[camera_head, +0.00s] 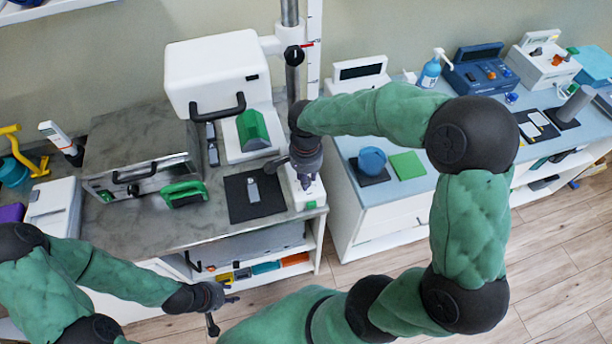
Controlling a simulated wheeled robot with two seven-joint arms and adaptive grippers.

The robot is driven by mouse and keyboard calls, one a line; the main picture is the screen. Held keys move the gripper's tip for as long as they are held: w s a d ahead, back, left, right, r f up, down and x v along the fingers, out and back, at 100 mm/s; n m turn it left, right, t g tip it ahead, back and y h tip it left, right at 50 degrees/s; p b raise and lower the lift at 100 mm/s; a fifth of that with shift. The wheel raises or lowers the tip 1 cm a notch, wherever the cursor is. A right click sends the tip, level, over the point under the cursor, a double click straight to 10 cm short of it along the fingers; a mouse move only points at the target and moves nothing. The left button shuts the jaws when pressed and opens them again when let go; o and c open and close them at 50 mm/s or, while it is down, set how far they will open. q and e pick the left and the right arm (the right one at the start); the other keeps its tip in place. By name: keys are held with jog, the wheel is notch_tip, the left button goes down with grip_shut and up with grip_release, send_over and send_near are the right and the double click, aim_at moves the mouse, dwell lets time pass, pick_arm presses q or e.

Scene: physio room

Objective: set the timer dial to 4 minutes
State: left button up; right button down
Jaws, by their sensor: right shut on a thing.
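The timer appears to be the small white unit (312,198) at the right front corner of the grey counter. My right gripper (306,183) points down onto its top and is shut on what seems to be its dial. The fingers hide most of the dial, and its scale and setting cannot be read. My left gripper (222,312) hangs low in front of the counter, well away from the timer. Its fingers are spread apart with nothing between them.
A black mat (241,207) with a small grey metal piece lies just left of the timer. A green-handled tool (183,194) and a white machine (217,70) stand further left and back. A gap separates the grey counter (120,225) from the blue-topped one (414,184) at right.

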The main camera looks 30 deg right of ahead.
jog(key=c, duration=0.9)
grip_release()
jog(key=shift+c, duration=0.2)
jog(key=shift+r, duration=0.1)
notch_tip(320, 180, up, 12)
